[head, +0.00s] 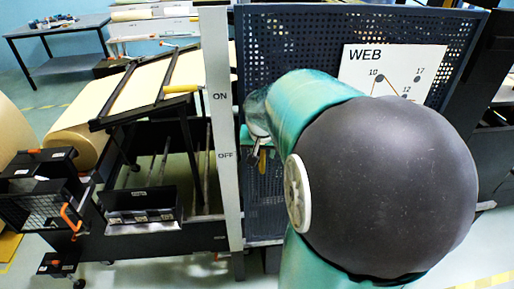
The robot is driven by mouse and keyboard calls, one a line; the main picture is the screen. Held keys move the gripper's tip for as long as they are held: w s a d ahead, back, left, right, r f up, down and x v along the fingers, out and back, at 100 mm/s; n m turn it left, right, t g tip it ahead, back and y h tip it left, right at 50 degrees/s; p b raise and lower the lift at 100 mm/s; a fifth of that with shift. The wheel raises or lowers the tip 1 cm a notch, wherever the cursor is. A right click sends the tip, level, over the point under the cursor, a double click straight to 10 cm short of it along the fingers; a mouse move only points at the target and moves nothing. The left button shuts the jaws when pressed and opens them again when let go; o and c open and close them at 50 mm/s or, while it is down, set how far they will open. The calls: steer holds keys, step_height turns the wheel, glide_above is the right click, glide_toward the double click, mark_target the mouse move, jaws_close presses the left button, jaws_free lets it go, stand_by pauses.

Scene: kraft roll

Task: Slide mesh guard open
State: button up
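A dark blue perforated mesh panel (270,50), which looks like the mesh guard, stands upright behind my arm. It carries a white sheet (350,62) marked "WEB" with a numbered diagram. Mesh also shows lower down, below my gripper. A white post (223,120) marked "ON" and "OFF" stands at the panel's left edge. My arm covers much of the panel's middle and right. My gripper (258,143) is partly hidden behind my arm, in front of the panel near the post. A small yellow part (262,160) shows beside it; I cannot tell whether they touch or whether the fingers are open.
A large brown paper roll (82,130) and a sloped black frame (150,98) stand left. A black mesh-sided cart (45,205) with orange handles is at the lower left. A table (58,27) stands at the back left. Pale floor shows at the lower right.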

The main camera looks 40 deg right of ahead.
steer(key=shift+c, duration=0.3)
jaws_close()
steer(key=shift+d, duration=0.15)
